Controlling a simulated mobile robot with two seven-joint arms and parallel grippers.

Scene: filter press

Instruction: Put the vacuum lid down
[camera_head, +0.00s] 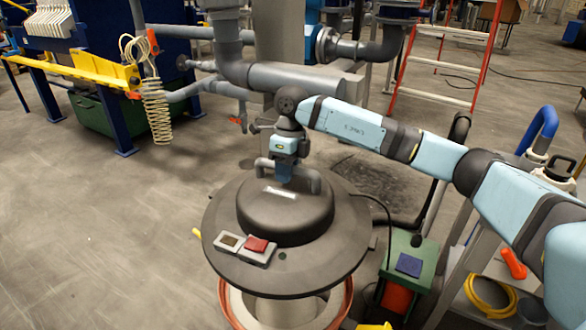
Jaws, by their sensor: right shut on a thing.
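The vacuum lid (228,221) is a wide dark grey disc with a raised dome, a pale label and a tube-shaped handle (313,180) on top. My right gripper (285,178) reaches in from the right and points down at the top of the dome. It is shut on the handle; the fingertips are partly hidden. The lid is above a round metal vessel with an orange-red rim (228,305). The lid covers most of the vessel, and I cannot tell whether the two touch. My left gripper is not in view.
A grey box with a red button (257,245) sits on the lid's front. A green box (408,262) stands right of the vessel, near a cart with yellow hose (490,297). Grey pipes (290,78) run behind, with an orange ladder (490,40). The floor at left is clear.

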